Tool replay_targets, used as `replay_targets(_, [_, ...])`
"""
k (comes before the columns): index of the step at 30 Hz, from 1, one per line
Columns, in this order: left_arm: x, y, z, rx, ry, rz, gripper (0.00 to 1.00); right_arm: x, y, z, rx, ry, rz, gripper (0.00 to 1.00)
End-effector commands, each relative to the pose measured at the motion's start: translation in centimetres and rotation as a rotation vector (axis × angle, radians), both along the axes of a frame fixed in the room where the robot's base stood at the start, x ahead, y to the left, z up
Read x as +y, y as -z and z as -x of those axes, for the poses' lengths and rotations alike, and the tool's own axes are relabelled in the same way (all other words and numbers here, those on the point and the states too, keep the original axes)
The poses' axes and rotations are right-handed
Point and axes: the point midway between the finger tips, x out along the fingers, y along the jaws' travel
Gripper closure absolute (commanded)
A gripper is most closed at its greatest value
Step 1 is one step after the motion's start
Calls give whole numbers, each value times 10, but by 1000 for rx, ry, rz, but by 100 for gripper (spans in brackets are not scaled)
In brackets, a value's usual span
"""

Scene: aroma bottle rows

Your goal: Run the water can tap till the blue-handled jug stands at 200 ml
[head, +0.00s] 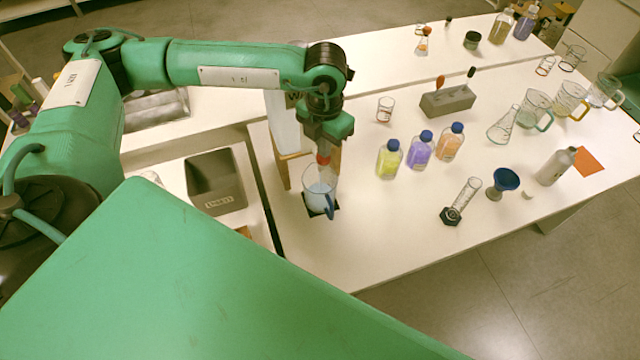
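The water can (283,122) is pale and stands on a wooden stand (283,168), partly hidden behind my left arm. The blue-handled jug (316,199) stands upright on a dark pad below the front of the can. It has pale, bluish content, but its marks are too small to read. My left gripper (324,157) points down just above the jug, at the front of the can where the tap would be. A small red part shows at its fingertips. The tap is mostly hidden, and the finger opening is unclear. My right gripper is out of view.
Yellow (389,160), purple (420,150) and orange (450,141) bottles stand right of the jug. A measuring cylinder (463,196), blue funnel (503,182) and several jugs are farther right. A grey bin (203,190) is left. The front table beside the jug is clear.

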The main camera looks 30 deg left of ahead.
Motion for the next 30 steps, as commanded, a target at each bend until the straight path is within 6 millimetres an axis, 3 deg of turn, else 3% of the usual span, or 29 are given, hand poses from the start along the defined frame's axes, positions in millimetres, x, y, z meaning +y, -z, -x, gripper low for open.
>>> replay_targets(30, [0,-14,0,1,0,0,100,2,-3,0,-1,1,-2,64])
